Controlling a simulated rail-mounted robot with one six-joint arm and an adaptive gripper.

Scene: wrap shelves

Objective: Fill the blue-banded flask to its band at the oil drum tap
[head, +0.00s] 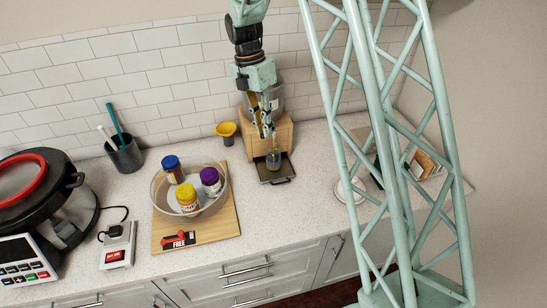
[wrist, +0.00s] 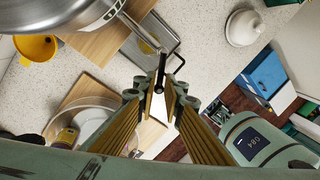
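The oil drum (head: 277,97) is a grey metal vessel on a wooden stand (head: 285,135) against the tiled wall. It also shows in the wrist view (wrist: 75,12). A small clear flask (head: 273,161) with a bluish band stands below the tap on a dark drip tray (head: 276,178). Its fill level is too small to read. In the wrist view the flask cannot be made out. My gripper (wrist: 160,92) points down at the front of the drum, above the flask. The black tap lever (wrist: 161,72) shows at its fingertips; whether they grip it is unclear.
A yellow funnel (head: 226,130) stands left of the drum. A clear bowl (head: 158,190) with several lidded jars sits on a wooden board (head: 230,222). A white dome (wrist: 243,27) lies to the right. Open counter (head: 300,215) lies before the tray.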

